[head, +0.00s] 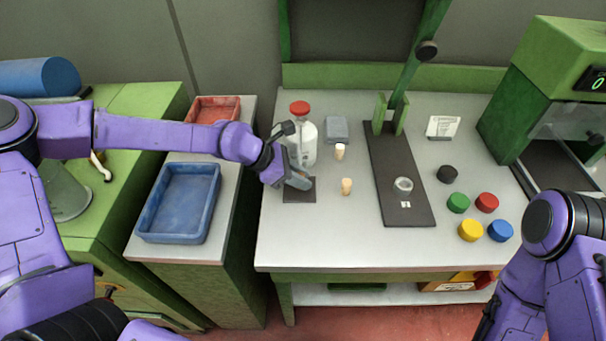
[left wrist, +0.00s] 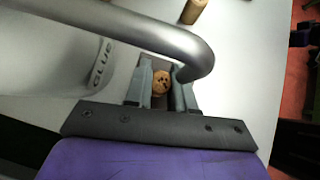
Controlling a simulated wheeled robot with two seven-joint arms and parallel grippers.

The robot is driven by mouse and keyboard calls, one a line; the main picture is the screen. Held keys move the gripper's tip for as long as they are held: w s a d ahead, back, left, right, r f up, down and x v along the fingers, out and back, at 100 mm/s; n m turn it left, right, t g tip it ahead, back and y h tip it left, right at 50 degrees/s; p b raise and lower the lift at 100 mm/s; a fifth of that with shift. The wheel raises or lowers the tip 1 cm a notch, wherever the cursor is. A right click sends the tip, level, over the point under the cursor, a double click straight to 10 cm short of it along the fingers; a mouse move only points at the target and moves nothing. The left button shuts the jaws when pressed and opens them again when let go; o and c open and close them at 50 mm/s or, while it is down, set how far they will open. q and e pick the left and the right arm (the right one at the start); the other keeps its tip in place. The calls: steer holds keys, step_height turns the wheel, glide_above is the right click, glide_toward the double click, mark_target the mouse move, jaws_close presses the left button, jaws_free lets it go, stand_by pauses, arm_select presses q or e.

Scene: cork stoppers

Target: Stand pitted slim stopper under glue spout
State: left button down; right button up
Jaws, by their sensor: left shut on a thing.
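My left gripper (head: 298,182) is shut on a cork stopper with dark pits in its top (left wrist: 162,82). The stopper sits between the fingertips in the left wrist view and is hidden by the gripper in the head view. The white glue bottle (head: 307,150) with a red cap stands just behind the gripper. Its grey curved spout (left wrist: 190,42) crosses close over the fingers in the left wrist view. A dark square pad (head: 300,196) lies below the gripper. I cannot tell whether the stopper touches the pad.
Two pale stoppers, one nearer (head: 347,186) and one farther (head: 340,151), stand to the right. Beyond are a dark board (head: 405,175), coloured caps (head: 471,230) and a green machine (head: 545,75). A blue tray (head: 150,222) is at left. The front table area is clear.

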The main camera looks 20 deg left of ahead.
arm_select(q)
steer(key=shift+s+r, duration=0.2)
steer(key=shift+s, duration=0.45)
steer(key=shift+w+f, duration=0.1)
steer(key=shift+f, duration=0.2)
steer(key=c, duration=1)
jaws_free()
steer(key=shift+w, duration=0.3)
steer(key=shift+o, duration=0.2)
steer(key=shift+s+r, duration=0.2)
steer(key=shift+r, duration=0.1)
steer(key=v, duration=1.1)
steer(key=shift+a+r, duration=0.25)
steer(key=shift+a, duration=0.05)
steer(key=shift+s, duration=0.1)
